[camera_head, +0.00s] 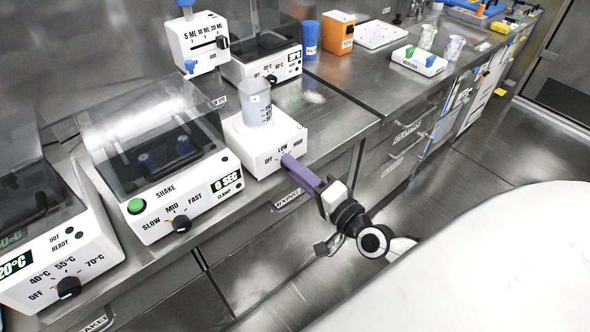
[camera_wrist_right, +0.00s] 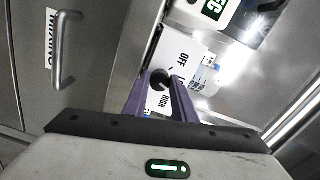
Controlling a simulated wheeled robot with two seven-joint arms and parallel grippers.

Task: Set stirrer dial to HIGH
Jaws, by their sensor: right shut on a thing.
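The stirrer is a white box (camera_head: 240,139) with a clear beaker (camera_head: 257,108) on top, on the steel bench in the head view. Its front carries the labels OFF, LOW and HIGH. Its white front also shows in the right wrist view (camera_wrist_right: 170,50). My right gripper (camera_head: 289,162) reaches the stirrer front with its purple fingers, which hide the dial in the head view. In the right wrist view the black dial (camera_wrist_right: 159,79) sits between the fingertips (camera_wrist_right: 162,84), and the gripper is shut on it. I cannot tell where the dial's pointer stands. My left gripper is out of view.
The shaker (camera_head: 160,222) with its own black dial stands left of the stirrer. A heater (camera_head: 82,250) is at the far left. A dispenser (camera_head: 195,45) stands behind. Drawer handles (camera_head: 290,199) stick out below the bench edge. The bench right of the stirrer is clear.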

